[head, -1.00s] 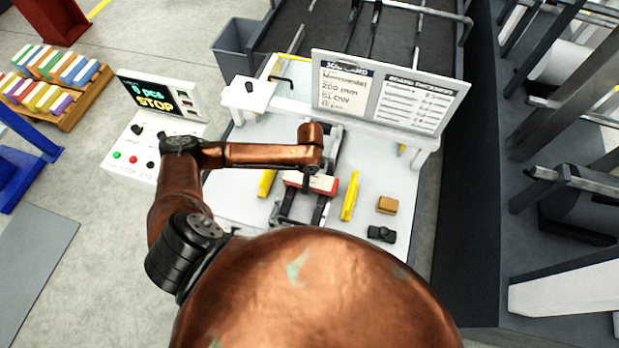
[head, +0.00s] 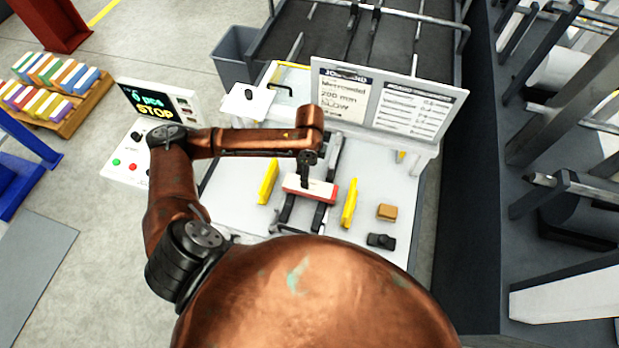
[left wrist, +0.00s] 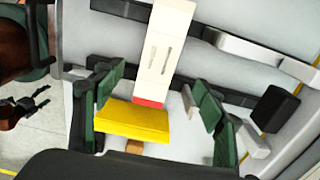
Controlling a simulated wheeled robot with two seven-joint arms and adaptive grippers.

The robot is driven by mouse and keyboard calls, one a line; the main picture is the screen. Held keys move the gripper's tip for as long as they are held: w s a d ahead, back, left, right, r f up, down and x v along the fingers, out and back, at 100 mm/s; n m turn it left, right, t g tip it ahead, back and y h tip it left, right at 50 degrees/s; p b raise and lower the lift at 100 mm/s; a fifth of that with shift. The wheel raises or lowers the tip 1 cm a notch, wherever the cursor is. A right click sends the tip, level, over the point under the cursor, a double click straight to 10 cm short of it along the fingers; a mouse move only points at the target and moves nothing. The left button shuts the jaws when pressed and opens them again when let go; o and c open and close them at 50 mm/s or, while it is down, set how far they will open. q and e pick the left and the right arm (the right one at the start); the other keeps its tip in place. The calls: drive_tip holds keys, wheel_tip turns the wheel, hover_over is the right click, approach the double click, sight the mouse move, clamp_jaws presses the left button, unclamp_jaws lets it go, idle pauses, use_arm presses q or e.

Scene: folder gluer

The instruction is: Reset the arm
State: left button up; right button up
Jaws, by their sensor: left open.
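My left arm comes in from the left in the head view, and my left gripper (head: 307,168) points down over the work table (head: 232,200). In the left wrist view its two green-padded fingers (left wrist: 160,100) are spread wide apart with nothing gripped. A white and red block (head: 310,188) lies across the dark rails under the gripper. In the left wrist view the same block (left wrist: 163,50) shows white with a red end, beyond the fingers. A yellow bar (left wrist: 135,120) shows near the left finger.
Yellow bars (head: 268,182) and (head: 349,203) flank the block. A tan block (head: 387,212) and a small black item (head: 381,241) lie at right. A sign board (head: 385,98) stands behind, and a control panel (head: 150,130) reads STOP at left.

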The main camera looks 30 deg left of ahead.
use_arm(q)
drive_tip(key=shift+r, duration=0.7)
